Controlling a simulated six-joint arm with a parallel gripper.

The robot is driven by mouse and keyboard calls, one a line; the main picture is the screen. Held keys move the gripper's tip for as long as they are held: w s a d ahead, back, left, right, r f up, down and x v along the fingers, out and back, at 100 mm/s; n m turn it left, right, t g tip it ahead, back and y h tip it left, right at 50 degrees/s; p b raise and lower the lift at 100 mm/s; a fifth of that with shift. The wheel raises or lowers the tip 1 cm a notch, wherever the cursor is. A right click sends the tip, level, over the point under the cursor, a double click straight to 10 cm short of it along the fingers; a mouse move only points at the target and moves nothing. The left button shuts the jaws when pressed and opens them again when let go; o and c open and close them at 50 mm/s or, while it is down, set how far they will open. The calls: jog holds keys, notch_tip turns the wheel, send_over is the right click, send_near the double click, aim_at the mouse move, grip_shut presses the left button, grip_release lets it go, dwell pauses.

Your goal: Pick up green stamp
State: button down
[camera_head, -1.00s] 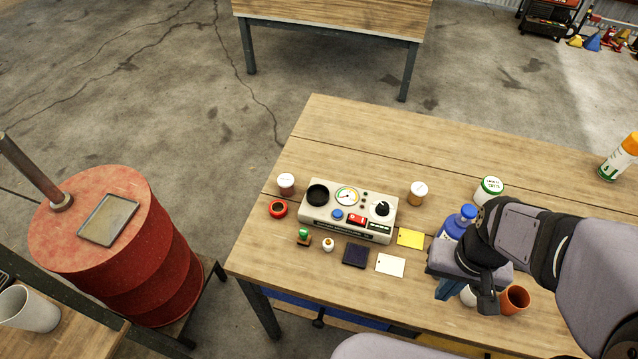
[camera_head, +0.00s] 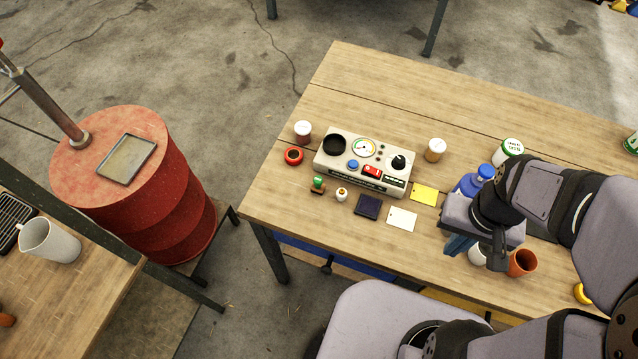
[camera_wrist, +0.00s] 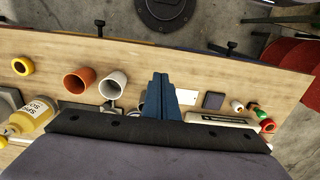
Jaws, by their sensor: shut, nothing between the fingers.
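The green stamp (camera_head: 318,185) stands on the wooden table near its left front edge, with a green handle on a brown base. In the wrist view a green-handled stamp (camera_wrist: 254,109) shows small at the right. My gripper (camera_head: 456,245) is over the right part of the table, well to the right of the stamp, close to the blue bottle (camera_head: 470,185). In the wrist view its blue fingers (camera_wrist: 162,82) are together with nothing between them.
A console with dial and knob (camera_head: 367,162) stands behind the stamp. A small white-and-gold item (camera_head: 341,195), a dark pad (camera_head: 368,206) and a white card (camera_head: 402,219) lie right of it. An orange cup (camera_head: 522,262) is beside my gripper. A red ring (camera_head: 293,156) is left of the console.

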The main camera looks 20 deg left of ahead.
jog(key=c, duration=2.4)
grip_release()
jog(key=shift+c, duration=0.2)
jog(key=o, duration=0.9)
jog(key=shift+r, duration=0.1)
